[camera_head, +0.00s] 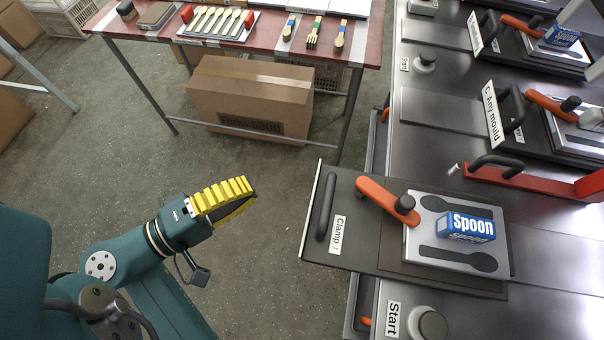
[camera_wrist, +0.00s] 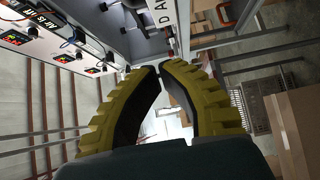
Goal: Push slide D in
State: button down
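A dark slide (camera_head: 367,228) sticks out to the left past the bench edge. Its letter is not readable, so I cannot confirm that it is slide D. My gripper (camera_head: 254,194) is left of the slide, apart from the handle, over the floor. In the wrist view its yellow fingers (camera_wrist: 159,66) nearly meet at the tips, with nothing between them.
A "Start" button (camera_head: 432,325) is at the front. A red table (camera_head: 270,45) with utensils stands behind, over a cardboard box (camera_head: 222,95). Clear floor separates my gripper from the slide.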

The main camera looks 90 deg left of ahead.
jog(key=w+a+b, duration=0.2)
jog(key=w+b, duration=0.2)
jog(key=w, duration=0.4)
jog(key=shift+w+a, duration=0.3)
jog(key=shift+w, duration=0.1)
